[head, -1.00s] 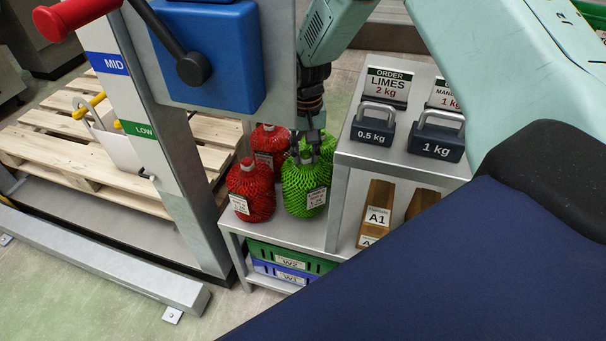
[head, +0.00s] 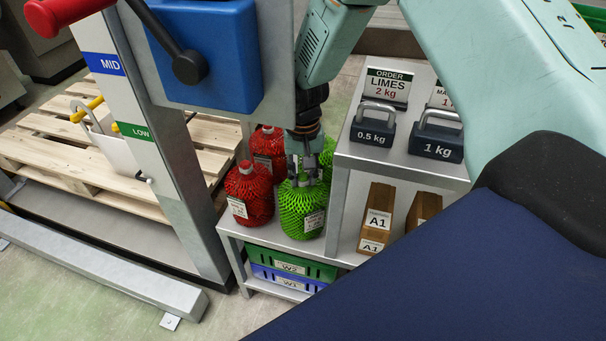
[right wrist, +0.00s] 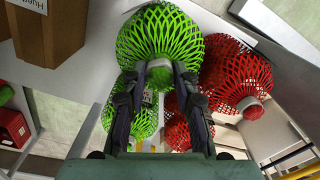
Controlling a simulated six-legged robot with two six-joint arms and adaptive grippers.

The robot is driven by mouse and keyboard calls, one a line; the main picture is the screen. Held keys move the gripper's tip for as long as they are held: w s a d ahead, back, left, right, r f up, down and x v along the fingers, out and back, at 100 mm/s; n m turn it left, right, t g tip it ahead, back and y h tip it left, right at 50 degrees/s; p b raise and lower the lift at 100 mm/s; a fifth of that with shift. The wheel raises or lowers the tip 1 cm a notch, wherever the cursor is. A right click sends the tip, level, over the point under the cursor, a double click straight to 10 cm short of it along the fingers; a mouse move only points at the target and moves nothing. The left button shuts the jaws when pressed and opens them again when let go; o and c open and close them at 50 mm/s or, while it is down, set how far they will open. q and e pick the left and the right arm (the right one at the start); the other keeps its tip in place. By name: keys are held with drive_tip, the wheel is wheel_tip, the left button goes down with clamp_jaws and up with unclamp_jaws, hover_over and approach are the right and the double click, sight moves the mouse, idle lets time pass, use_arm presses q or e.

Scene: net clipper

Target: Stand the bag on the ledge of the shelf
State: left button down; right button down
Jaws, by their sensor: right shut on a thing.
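A green net bag (head: 297,218) with a white label stands upright, or hangs just above, the front of the grey lower ledge (head: 268,238); I cannot tell if it touches. My right gripper (head: 305,181) comes down from above and is shut on the bag's top. In the right wrist view the fingers (right wrist: 160,78) close on the bag's pale neck, with its green net (right wrist: 158,32) beyond. A second green bag (head: 327,152) is partly hidden behind the gripper. Two red net bags, one in front (head: 248,200) and one behind (head: 268,145), stand to the left. My left gripper is not in view.
The higher grey shelf top (head: 400,160) at right carries a 0.5 kg weight (head: 373,128), a 1 kg weight (head: 436,140) and order signs (head: 387,86). A brown A1 carton (head: 377,215) stands below it. Green and blue crates (head: 290,265) sit under the ledge. A metal post (head: 160,150) rises at left.

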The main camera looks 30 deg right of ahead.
drive_tip(key=shift+w, duration=0.15)
drive_tip(key=shift+f, duration=0.1)
drive_tip(key=c, duration=1.5)
unclamp_jaws()
drive_tip(key=shift+f, duration=0.1)
drive_tip(key=o, duration=0.5)
wheel_tip(320, 180, up, 12)
drive_tip(key=p, duration=0.3)
drive_tip(key=shift+r+p, duration=0.2)
drive_tip(key=shift+p, duration=0.1)
